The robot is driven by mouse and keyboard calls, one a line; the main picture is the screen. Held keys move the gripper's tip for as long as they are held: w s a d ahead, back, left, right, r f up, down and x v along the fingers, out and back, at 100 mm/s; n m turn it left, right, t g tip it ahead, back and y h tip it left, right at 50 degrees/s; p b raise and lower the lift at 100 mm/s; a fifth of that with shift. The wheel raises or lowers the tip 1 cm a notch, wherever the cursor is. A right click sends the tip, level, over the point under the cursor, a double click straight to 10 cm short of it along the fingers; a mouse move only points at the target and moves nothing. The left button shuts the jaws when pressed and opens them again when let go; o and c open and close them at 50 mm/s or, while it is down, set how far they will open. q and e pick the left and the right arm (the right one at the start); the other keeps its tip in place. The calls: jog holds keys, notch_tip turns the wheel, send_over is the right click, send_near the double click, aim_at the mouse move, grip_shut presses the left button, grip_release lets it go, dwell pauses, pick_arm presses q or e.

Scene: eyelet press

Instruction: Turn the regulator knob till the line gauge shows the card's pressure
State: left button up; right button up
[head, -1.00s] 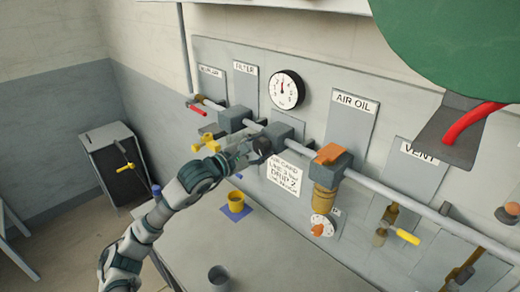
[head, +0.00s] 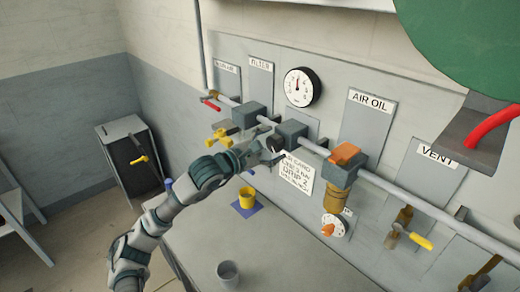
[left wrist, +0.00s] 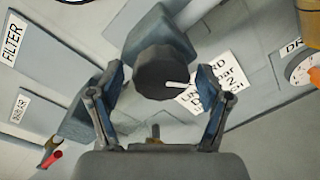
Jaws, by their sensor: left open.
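The regulator knob is a dark round knob (left wrist: 163,72) with a white pointer line, on the front of a grey regulator body (head: 291,132). In the left wrist view it lies between and just beyond the fingertips. My left gripper (head: 270,150) is open around the knob's front; contact cannot be told. It also fills the lower part of the left wrist view (left wrist: 158,90). The line gauge (head: 302,87) is a white dial with a black rim above the pipe; its reading is too small to tell. The white card (head: 297,174) hangs below the regulator, partly legible. My right gripper is not in view.
An orange-topped air oil unit (head: 343,163) is right of the regulator on the same pipe. A yellow-handled valve (head: 421,241) is further right. A yellow cup (head: 247,197) and a grey cup (head: 228,272) stand on the bench (head: 290,255). A green round shape fills the upper right.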

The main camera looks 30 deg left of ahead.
pick_arm(q)
jog(key=v, duration=1.1)
jog(key=shift+a, duration=0.1)
